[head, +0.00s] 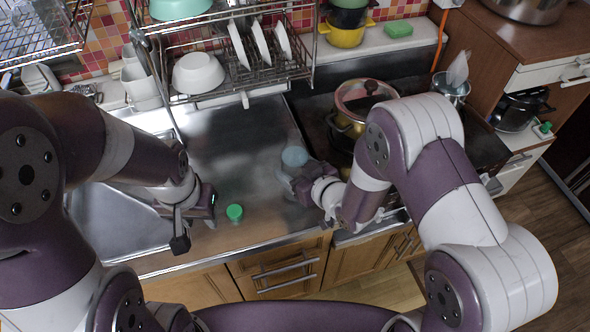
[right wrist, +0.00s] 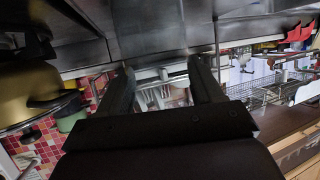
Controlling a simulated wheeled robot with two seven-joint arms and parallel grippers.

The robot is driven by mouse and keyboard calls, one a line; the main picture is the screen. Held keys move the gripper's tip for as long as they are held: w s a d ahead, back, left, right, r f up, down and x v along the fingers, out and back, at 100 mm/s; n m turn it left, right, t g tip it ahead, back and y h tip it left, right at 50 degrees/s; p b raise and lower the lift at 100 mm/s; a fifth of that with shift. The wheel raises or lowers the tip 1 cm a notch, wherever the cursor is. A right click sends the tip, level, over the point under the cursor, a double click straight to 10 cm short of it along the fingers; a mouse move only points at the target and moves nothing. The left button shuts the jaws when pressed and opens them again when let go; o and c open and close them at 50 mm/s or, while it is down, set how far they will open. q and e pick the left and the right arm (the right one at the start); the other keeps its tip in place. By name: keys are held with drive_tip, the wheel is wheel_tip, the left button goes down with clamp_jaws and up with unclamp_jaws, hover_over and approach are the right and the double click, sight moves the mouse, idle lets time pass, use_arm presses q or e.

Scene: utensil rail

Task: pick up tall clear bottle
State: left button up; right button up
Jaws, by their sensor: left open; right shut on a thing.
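A pale, see-through round shape (head: 295,156), which looks like part of the tall clear bottle, shows above the steel counter at my right gripper (head: 285,176). That gripper is shut on it. In the right wrist view a clear, glassy body (right wrist: 165,95) stands between the two fingers; its full outline is hard to make out. My left gripper (head: 198,212) is open and empty over the front of the counter by the sink. A small green round thing (head: 235,212), like a cap, is just right of it; any clear body under it cannot be told.
A dish rack (head: 240,75) with plates and a white bowl (head: 198,73) stands behind. The counter (head: 240,150) between my grippers is mostly clear. Its front edge (head: 230,250) is near.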

sight(306, 162)
drive_tip(key=r, duration=0.2)
drive_tip(key=d+r, duration=0.1)
drive_tip(key=r, duration=0.1)
drive_tip(key=shift+w, duration=0.2)
drive_tip(key=w+d+r, duration=0.2)
drive_tip(key=d+r, duration=0.4)
drive_tip(key=d, duration=0.4)
drive_tip(key=shift+d+r, duration=0.2)
drive_tip(key=shift+r, duration=0.05)
